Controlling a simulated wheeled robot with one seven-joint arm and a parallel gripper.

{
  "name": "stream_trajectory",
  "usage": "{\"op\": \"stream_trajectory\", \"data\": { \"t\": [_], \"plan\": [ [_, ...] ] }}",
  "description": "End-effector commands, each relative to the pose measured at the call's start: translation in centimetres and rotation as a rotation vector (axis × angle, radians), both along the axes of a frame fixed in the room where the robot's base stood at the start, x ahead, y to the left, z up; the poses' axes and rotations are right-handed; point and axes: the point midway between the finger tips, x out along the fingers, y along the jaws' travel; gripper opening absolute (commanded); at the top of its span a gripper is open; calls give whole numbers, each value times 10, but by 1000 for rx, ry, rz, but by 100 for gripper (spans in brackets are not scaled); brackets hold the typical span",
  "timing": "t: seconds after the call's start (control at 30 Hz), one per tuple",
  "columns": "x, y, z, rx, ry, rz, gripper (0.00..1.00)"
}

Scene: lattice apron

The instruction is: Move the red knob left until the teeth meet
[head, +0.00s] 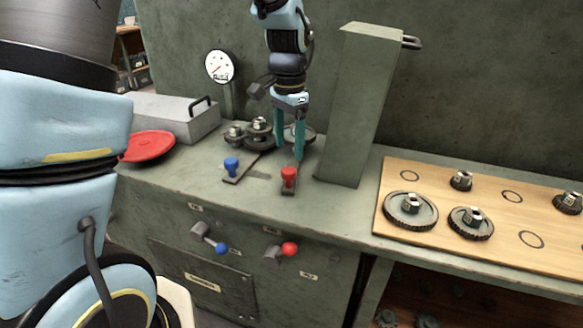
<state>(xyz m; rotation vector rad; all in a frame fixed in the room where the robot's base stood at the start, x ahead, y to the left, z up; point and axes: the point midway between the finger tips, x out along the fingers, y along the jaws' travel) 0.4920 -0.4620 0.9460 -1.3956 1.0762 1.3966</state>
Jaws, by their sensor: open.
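The red knob (289,174) stands upright on a short dark slide plate on the grey-green bench, right of the blue knob (232,164). A red ball-ended lever (289,249) and a blue ball-ended lever (222,247) are on the cabinet front below. Metal gears (259,133) sit at the back of the bench, partly hidden by my gripper. My gripper (289,152) points down with its two teal fingers apart and empty, just behind and above the red knob. Whether any gear teeth touch cannot be told at this size.
A tall grey-green post (352,110) stands close right of my gripper. A grey box with a handle (175,118), a red disc (148,146) and a dial (220,67) are at left. A wooden board (450,245) at right holds several gears. The bench front is mostly clear.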

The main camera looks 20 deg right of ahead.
Motion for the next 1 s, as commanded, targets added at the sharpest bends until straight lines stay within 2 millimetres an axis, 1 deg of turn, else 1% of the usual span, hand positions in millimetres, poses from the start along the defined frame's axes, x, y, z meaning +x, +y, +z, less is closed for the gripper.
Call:
{"op": "stream_trajectory", "data": {
  "t": [0.03,0.2,0.33,0.5,0.77,0.87,1.0],
  "plan": [
    [-1,1,-10,5,4,0,76],
    [-1,1,-40,3,3,0,76],
    [-1,0,-56,2,1,0,76],
    [0,0,-67,0,0,0,76],
    [0,0,-68,-1,0,1,76],
    [0,0,-68,-1,0,1,67],
    [0,0,-68,-1,0,2,52]
  ]
}}
